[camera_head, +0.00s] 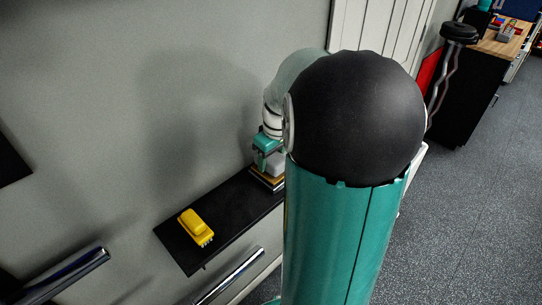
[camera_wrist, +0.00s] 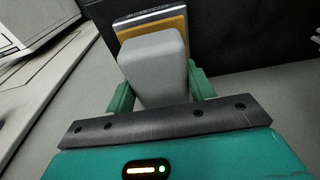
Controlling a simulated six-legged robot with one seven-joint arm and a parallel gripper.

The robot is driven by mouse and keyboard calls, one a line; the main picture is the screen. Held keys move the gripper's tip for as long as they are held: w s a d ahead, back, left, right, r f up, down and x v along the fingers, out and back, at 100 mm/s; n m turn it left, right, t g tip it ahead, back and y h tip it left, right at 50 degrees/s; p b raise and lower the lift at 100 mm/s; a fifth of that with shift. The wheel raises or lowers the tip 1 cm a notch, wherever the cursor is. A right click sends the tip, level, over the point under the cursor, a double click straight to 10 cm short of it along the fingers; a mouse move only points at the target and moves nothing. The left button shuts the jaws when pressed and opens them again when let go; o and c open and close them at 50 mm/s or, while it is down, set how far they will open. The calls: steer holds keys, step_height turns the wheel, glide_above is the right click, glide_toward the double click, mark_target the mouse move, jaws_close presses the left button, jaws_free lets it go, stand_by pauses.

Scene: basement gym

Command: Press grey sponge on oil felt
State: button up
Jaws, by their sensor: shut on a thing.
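My gripper (camera_head: 268,160) is at the far end of the black wall shelf in the head view. In the wrist view its green fingers (camera_wrist: 160,88) are closed on the sides of a grey sponge (camera_wrist: 153,62). The sponge also shows as a small grey block in the head view (camera_head: 277,163). Just past the sponge is a yellow-brown felt layer (camera_wrist: 178,27) on a dark, light-edged base. The sponge overlaps the felt in view; I cannot tell whether they touch. My own arm hides part of the shelf's far end in the head view.
A yellow brush (camera_head: 196,227) with bristles lies on the near part of the black shelf (camera_head: 235,218). Metal bars stick out from the wall below and left. A wooden-topped black cabinet (camera_head: 470,95) stands at the back right. The floor on the right is clear.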

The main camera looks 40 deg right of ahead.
steer(key=shift+f, duration=0.9)
stand_by(1.2)
steer(key=shift+r, duration=0.1)
stand_by(0.4)
steer(key=shift+r, duration=3.45)
